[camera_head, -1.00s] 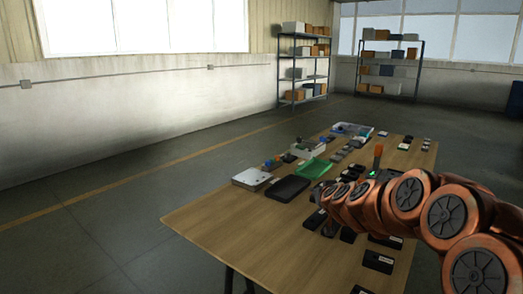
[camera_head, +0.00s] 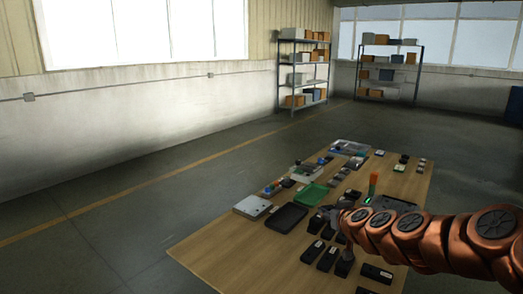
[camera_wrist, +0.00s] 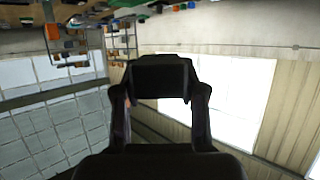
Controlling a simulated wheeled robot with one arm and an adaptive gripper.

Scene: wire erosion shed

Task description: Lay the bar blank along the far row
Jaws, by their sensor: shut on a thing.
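My gripper (camera_wrist: 160,88) shows dark in the wrist view, with its fingers shut on a dark block (camera_wrist: 160,72). The block's far end and length are hidden, so I cannot tell its full shape. In the head view my arm comes in from the right and ends over the middle of the wooden table (camera_head: 225,252). The gripper there is small and dark among dark things. Several black labelled blocks lie in rows on the table near it, one (camera_head: 315,250) to its lower left and one (camera_head: 376,273) to its lower right. I cannot tell which row is the far row.
A green tray (camera_head: 312,194), a black flat case (camera_head: 286,217) and a white box (camera_head: 252,207) lie left of my arm. An orange upright piece (camera_head: 373,186) stands beyond it. More bins and small parts fill the far end. The table's front left is bare.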

